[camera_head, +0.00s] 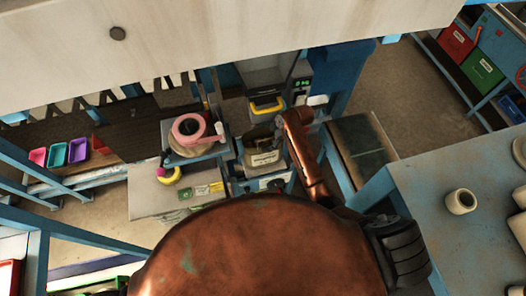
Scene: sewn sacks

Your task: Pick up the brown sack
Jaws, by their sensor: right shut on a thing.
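The brown sack (264,158) appears as a small, dark brownish bundle with a pale label, near the middle of the head view, on or just above a blue-framed stand. My right arm reaches down beside it from the right. My right gripper (281,129) is small and dark at the sack's upper right edge. It is shut on what appears to be the top of the sack; the fingers are hard to make out. Whether the sack is clear of its support I cannot tell. My left gripper is not in view.
A pink ring-shaped thing (190,129) sits on a stand left of the sack. A pale bench (150,198) with a yellow item (170,177) is below it. A machine with a yellow part (266,106) stands behind. A grey-blue table (425,190) holds pale cylinders at right.

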